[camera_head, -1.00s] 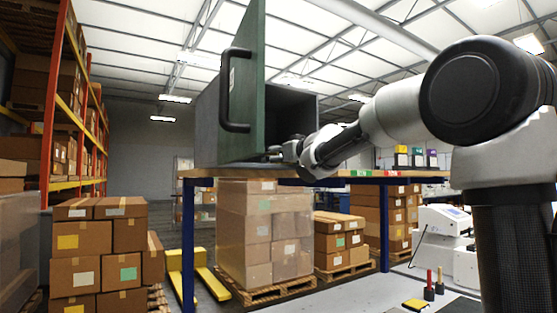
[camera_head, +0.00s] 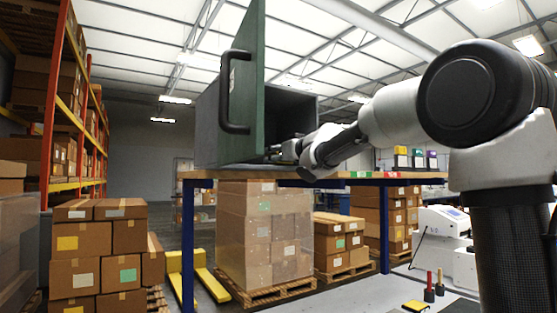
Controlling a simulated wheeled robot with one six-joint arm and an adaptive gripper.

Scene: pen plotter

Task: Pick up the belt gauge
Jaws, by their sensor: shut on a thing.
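The open door with its black handle (camera_head: 228,92) stands close on the left of my gripper. The wooden bench top (camera_head: 350,177) runs right, with several small coloured boxes (camera_head: 417,158) at its far end. Stacked cartons (camera_head: 262,235) stand under the bench.

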